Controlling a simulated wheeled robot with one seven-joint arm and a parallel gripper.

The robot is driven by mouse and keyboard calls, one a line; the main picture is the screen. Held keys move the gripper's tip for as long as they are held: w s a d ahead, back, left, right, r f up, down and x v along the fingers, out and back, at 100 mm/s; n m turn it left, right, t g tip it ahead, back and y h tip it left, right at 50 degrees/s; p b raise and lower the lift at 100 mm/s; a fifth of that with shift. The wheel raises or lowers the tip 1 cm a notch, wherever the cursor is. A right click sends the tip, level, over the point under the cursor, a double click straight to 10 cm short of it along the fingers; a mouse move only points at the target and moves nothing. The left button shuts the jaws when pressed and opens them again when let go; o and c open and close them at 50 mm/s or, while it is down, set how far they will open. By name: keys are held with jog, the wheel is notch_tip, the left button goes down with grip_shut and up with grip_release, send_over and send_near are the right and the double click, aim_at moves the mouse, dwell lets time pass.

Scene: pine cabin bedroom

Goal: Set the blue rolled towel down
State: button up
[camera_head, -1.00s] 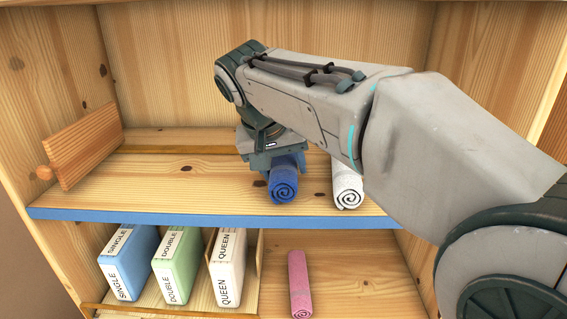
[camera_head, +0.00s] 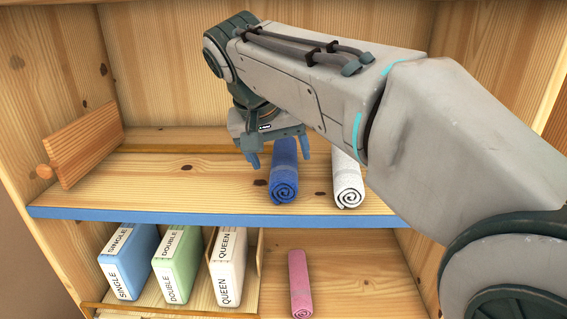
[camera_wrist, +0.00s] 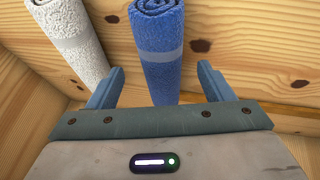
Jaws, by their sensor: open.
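The blue rolled towel (camera_head: 284,175) lies on the upper shelf, its spiral end facing the front edge. My gripper (camera_head: 281,158) is open above and behind it, with one finger on each side and apart from the towel. In the wrist view the blue towel (camera_wrist: 160,45) runs between the two open fingers, with clear gaps on both sides. The white rolled towel (camera_head: 347,185) lies just right of the blue one on the same shelf; it also shows in the wrist view (camera_wrist: 72,38). My arm hides part of the white towel's back end.
The upper shelf (camera_head: 150,192) has free room left of the blue towel. A wooden panel with a knob (camera_head: 84,146) stands at its left. Below are blue, green and whitish labelled packs (camera_head: 175,265) and a pink rolled towel (camera_head: 299,283).

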jog(key=shift+v, duration=2)
